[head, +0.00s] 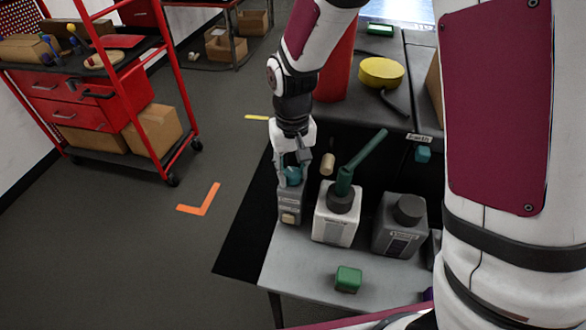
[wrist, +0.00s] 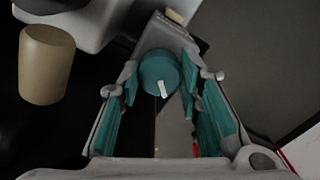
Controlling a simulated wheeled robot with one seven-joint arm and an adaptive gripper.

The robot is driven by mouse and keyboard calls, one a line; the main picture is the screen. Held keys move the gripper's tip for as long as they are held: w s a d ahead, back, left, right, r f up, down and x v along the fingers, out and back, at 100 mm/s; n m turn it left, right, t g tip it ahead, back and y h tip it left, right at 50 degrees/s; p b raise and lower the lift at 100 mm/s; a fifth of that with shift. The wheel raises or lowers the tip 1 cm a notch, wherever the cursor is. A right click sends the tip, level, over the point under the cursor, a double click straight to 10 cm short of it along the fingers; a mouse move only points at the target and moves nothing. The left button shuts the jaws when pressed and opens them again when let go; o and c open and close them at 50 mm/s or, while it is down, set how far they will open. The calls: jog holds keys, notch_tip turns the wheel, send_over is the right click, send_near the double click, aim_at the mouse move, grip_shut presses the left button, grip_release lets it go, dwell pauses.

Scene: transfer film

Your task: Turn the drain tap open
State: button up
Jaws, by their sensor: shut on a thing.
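The drain tap's teal round knob (wrist: 157,68) carries a white mark pointing down and slightly right in the wrist view. It sits on a grey housing (head: 290,209) at the left end of the light table in the head view, and the knob also shows there (head: 293,178). My gripper (wrist: 163,82) is shut on the knob from above, with one teal-padded finger on each side; the exact contact is partly hidden. In the head view my gripper (head: 291,162) stands over the housing.
A white canister (head: 334,229) with a dark green tube (head: 362,161) stands close to the right of my gripper. A grey canister (head: 398,237), a tan cylinder (head: 327,164) and a green block (head: 348,279) are nearby.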

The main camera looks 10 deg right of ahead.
aim_at(293, 172)
jog(key=m+p, duration=0.1)
jog(key=m, duration=0.3)
jog(key=shift+r+p, duration=0.15)
jog(key=shift+p, duration=0.15)
jog(key=shift+m+p, duration=0.85)
jog(key=shift+m, duration=1.55)
jog(key=o, duration=1.1)
jog(key=shift+o, duration=0.2)
notch_tip(293, 172, up, 12)
